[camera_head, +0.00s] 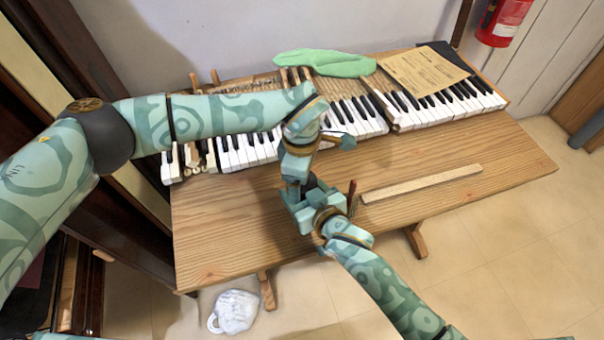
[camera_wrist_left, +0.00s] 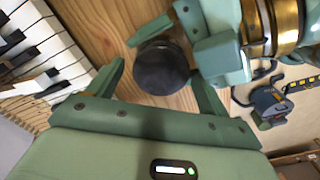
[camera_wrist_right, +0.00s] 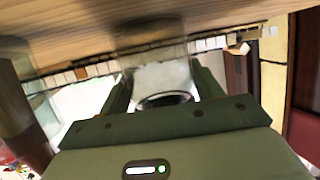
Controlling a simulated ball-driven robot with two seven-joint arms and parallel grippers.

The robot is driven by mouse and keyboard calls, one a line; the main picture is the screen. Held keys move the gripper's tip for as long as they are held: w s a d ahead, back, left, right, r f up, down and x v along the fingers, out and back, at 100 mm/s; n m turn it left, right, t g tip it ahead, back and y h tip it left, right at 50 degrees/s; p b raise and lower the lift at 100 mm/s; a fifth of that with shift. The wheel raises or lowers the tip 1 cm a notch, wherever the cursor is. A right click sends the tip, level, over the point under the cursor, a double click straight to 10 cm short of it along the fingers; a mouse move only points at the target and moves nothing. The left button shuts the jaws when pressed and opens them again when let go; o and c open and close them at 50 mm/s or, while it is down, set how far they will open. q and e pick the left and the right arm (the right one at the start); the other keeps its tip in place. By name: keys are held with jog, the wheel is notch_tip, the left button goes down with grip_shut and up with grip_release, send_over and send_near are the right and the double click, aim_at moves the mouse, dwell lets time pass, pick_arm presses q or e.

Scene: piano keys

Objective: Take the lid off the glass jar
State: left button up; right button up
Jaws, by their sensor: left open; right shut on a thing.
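The glass jar (camera_wrist_right: 160,76) shows as a pale, see-through body between the fingers of my right gripper (camera_wrist_right: 163,80) in the right wrist view. My right gripper is shut on it. The dark round lid (camera_wrist_left: 162,66) is seen from above in the left wrist view, between the fingers of my left gripper (camera_wrist_left: 158,72). The left fingers are open on either side of it, and I cannot tell whether they touch it. In the head view both grippers meet above the workbench and hide most of the jar. The lid appears to sit on the jar.
Piano keys (camera_head: 350,114) run along the back of the wooden bench (camera_head: 225,235). A wooden strip (camera_head: 420,184) lies to the right. The bench's front left is clear.

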pick_arm(q)
notch_tip(320, 180, up, 5)
jog(key=shift+f, duration=0.15)
jog(key=shift+c, duration=0.4)
jog(key=r, duration=0.1)
jog(key=w+r, duration=0.2)
jog(key=shift+a+r+m+t, duration=0.1)
jog(key=shift+a+m+t, duration=0.15)
jog(key=shift+m+t, duration=0.15)
jog(key=s+m, duration=0.1)
jog(key=m, duration=0.1)
jog(key=s+m, duration=0.1)
jog(key=m, duration=0.2)
jog(key=shift+d+g, duration=0.1)
jog(key=shift+g, duration=0.3)
jog(key=shift+s+d+f+m, duration=0.1)
jog(key=shift+d+f+m, duration=0.1)
jog(key=shift+m, duration=0.3)
notch_tip(320, 180, down, 8)
jog(key=shift+r, duration=0.15)
